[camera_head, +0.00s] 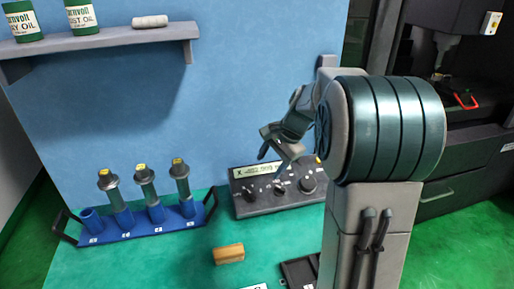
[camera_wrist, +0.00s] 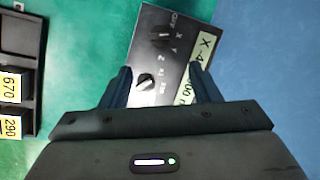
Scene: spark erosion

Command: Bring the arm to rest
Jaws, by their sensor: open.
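My gripper (camera_head: 272,146) is at the end of my raised arm, in front of the blue wall in the head view. It is above the dark control box (camera_head: 255,208), which has knobs and a pale display strip. In the wrist view, the two dark fingers of my gripper (camera_wrist: 163,82) are spread apart with nothing between them. The control box (camera_wrist: 150,55) shows beyond the fingertips, with a knob in the gap. My gripper looks clear of the box, though the exact distance is hard to tell. My arm hides part of the bench to the right.
A blue rack (camera_head: 140,231) with several grey, yellow-topped holders stands at left. A wooden block (camera_head: 229,254) lies on the green bench, near a dark tray (camera_head: 298,270). A shelf (camera_head: 120,38) holds cans and a white roll. A dark machine (camera_head: 455,160) stands at right.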

